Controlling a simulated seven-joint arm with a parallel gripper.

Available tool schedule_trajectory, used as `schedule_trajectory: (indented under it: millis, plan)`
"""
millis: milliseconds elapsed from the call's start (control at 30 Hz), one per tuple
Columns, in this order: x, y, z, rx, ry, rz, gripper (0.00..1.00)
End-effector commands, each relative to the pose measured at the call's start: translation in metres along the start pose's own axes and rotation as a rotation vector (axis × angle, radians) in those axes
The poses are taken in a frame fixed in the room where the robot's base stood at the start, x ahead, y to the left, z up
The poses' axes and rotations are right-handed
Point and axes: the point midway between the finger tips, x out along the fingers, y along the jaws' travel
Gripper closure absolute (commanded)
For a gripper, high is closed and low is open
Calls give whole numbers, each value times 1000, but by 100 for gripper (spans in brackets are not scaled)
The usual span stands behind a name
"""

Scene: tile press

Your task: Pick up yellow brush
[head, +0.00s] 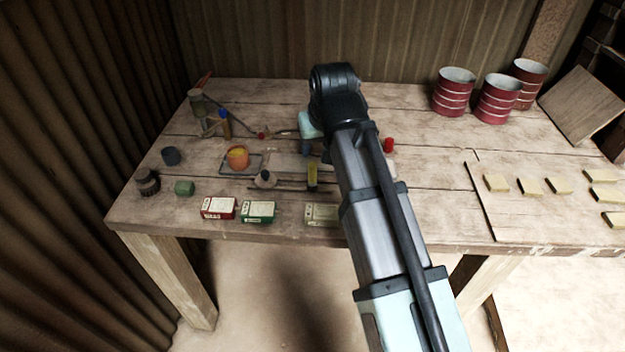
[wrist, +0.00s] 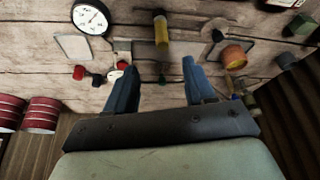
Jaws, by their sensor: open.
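A small upright-looking yellow item with a dark end, which I take for the yellow brush (head: 312,178), lies on the wooden table near its front middle. In the wrist view the yellow brush (wrist: 161,32) shows ahead of the fingertips, roughly centred between them and apart from them. My gripper (wrist: 158,68) is open, with two blue fingers and nothing between them. In the head view my gripper (head: 305,148) hangs over the table just behind the brush, partly hidden by my arm.
An orange cup (head: 238,158) stands left of the brush. Small boxes, one red (head: 218,208) and one green (head: 258,211), lie along the front edge. A round dial (wrist: 91,17) shows in the wrist view. Red drums (head: 455,92) stand at the back right.

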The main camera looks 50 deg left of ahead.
Motion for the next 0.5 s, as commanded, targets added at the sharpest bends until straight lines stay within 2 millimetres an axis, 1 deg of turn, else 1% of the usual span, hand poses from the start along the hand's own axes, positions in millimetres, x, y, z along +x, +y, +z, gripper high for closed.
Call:
schedule_trajectory:
  millis: [500]
  plan:
    - [68, 0, 0, 0, -2, 0, 46]
